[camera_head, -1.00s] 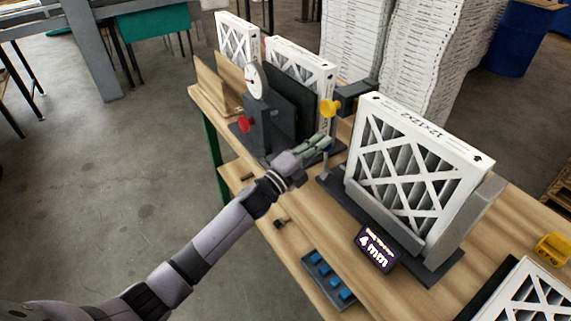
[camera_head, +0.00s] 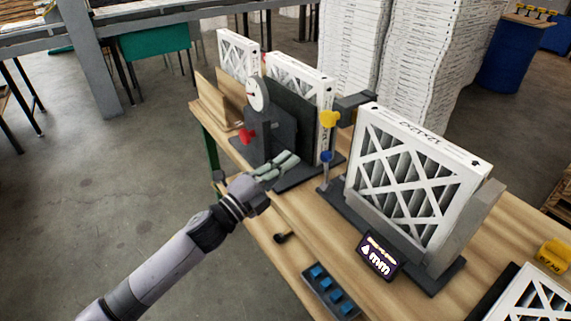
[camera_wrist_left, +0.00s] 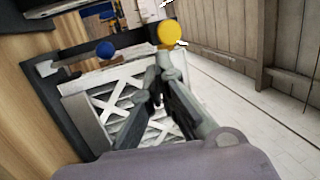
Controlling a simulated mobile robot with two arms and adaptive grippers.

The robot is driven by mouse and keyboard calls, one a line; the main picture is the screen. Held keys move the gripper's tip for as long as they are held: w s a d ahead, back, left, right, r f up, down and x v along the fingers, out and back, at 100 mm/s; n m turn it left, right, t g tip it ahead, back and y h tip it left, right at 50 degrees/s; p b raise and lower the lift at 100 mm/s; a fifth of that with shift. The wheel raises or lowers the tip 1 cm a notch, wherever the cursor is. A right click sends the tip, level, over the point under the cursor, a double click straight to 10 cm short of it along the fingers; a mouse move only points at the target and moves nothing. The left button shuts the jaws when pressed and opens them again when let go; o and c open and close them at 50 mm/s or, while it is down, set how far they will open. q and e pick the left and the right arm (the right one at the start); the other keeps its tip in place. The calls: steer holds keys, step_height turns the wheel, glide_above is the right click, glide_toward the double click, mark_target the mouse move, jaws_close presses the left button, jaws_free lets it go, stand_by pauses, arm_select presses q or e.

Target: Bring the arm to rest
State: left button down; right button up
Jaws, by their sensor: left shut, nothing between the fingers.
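My left gripper (camera_head: 281,166) is shut and empty. It hangs above the front edge of the wooden bench (camera_head: 300,222), in front of the grey fixture with the dial gauge (camera_head: 257,94). In the left wrist view its fingers (camera_wrist_left: 166,72) come together with nothing between them. The arm (camera_head: 175,262) reaches in from the lower left. My right gripper does not show in the head view.
A white boxed filter (camera_head: 415,185) stands in a grey holder at the right, behind a small display (camera_head: 379,255) reading 4 mm. A yellow knob (camera_head: 329,118) and a blue knob (camera_head: 326,156) are beside the gripper. Open floor (camera_head: 90,190) lies to the left.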

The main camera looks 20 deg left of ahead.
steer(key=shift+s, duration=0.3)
